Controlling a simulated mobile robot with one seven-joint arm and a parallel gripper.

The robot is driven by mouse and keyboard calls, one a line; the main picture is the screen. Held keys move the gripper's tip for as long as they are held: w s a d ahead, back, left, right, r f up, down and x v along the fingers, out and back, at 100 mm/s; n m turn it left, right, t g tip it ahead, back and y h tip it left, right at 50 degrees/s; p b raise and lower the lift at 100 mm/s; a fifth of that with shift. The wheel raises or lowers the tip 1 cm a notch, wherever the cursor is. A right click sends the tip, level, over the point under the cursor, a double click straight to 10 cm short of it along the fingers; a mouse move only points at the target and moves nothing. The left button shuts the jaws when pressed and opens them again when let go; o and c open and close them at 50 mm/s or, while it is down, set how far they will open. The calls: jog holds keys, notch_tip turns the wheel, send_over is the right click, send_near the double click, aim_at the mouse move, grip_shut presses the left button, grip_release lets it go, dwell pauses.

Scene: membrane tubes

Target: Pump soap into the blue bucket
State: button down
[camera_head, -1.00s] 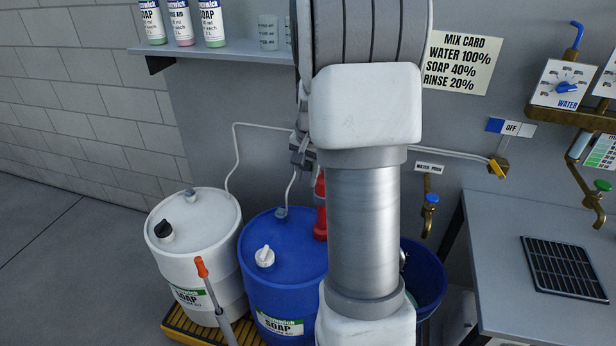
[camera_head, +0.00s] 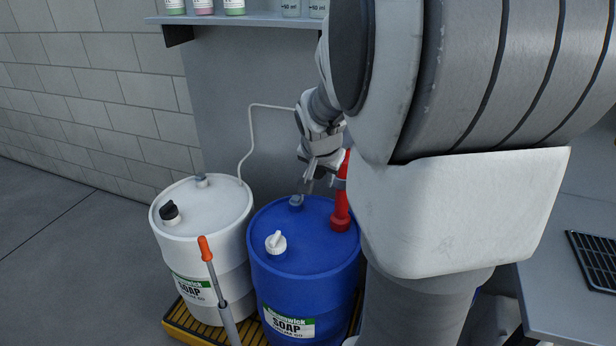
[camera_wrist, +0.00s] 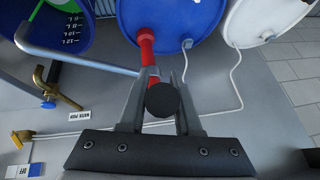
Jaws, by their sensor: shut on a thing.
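The red pump (camera_head: 341,205) stands upright in the top of the blue soap drum (camera_head: 300,250); its red body also shows in the wrist view (camera_wrist: 146,48). A grey-blue spout pipe (camera_wrist: 90,62) runs from the pump to the blue bucket (camera_wrist: 85,35), which has a litre scale inside and some green at its edge. My gripper (camera_wrist: 162,84) is shut on the pump's dark round handle knob (camera_wrist: 162,100). In the head view my gripper (camera_head: 322,172) is beside the pump top, partly hidden. My arm hides nearly all of the bucket there.
A white soap drum (camera_head: 205,225) stands left of the blue one on a yellow-edged pallet (camera_head: 190,325). An orange-handled lever (camera_head: 205,250) rises in front. A thin hose (camera_head: 250,140) runs along the wall. A brass tap (camera_wrist: 42,88) is near the bucket.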

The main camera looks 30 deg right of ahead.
notch_tip(320, 180, down, 6)
jog(key=t+h+b, duration=0.1)
jog(key=h+b, duration=0.1)
jog(key=b, duration=1.3)
jog(key=shift+s+a+t, duration=0.15)
jog(key=shift+a+t, duration=0.05)
jog(key=shift+t, duration=0.2)
jog(key=shift+f+b, duration=0.1)
jog(key=shift+b, duration=0.5)
jog(key=c, duration=0.6)
grip_release()
jog(key=shift+r, duration=0.2)
jog(key=p+v, duration=0.4)
jog(key=v, duration=1.3)
jog(key=shift+s+a, duration=0.15)
jog(key=shift+a, duration=0.1)
